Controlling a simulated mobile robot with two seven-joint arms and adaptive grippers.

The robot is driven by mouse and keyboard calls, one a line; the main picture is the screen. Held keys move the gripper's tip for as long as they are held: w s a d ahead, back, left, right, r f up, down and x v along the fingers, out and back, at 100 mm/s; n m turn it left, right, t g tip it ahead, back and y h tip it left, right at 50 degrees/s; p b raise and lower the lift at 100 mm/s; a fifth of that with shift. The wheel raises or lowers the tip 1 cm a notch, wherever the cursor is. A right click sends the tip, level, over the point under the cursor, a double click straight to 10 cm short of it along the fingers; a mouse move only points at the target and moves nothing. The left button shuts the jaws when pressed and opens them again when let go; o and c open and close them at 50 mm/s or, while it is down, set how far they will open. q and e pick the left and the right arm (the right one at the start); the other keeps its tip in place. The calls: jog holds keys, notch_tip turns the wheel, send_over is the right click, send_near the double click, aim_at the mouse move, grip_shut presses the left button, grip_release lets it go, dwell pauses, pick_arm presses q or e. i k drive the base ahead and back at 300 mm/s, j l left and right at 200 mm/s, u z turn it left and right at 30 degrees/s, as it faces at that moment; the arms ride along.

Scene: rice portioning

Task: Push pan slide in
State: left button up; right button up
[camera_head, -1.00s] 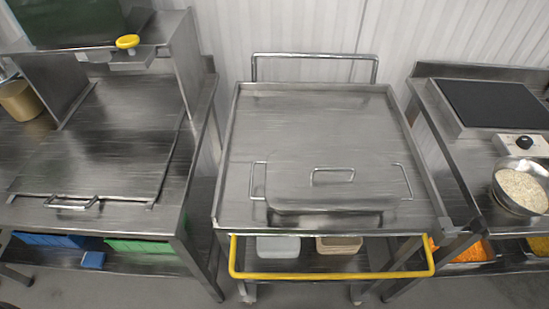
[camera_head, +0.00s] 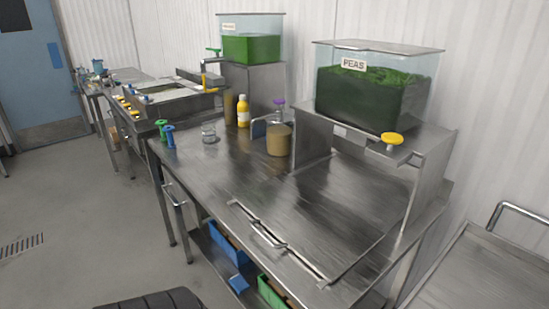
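The pan slide (camera_head: 340,222) is a flat brushed-metal plate on the steel table. It reaches from beneath the peas dispenser stand forward to the table's front edge. Its bar handle (camera_head: 266,233) is at the front edge. The peas dispenser (camera_head: 370,92) is a clear bin of green peas with a metal lid and a PEAS label. It sits on a metal stand (camera_head: 432,180) with a yellow knob (camera_head: 392,138). Neither of my grippers is in view.
Bottles, a glass (camera_head: 208,133) and a brown container (camera_head: 279,140) stand on the table's left part. A second green-filled bin (camera_head: 251,40) is behind. A metal cart (camera_head: 480,275) is at lower right.

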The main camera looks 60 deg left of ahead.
aim_at(328, 238)
jog(key=u, duration=1.55)
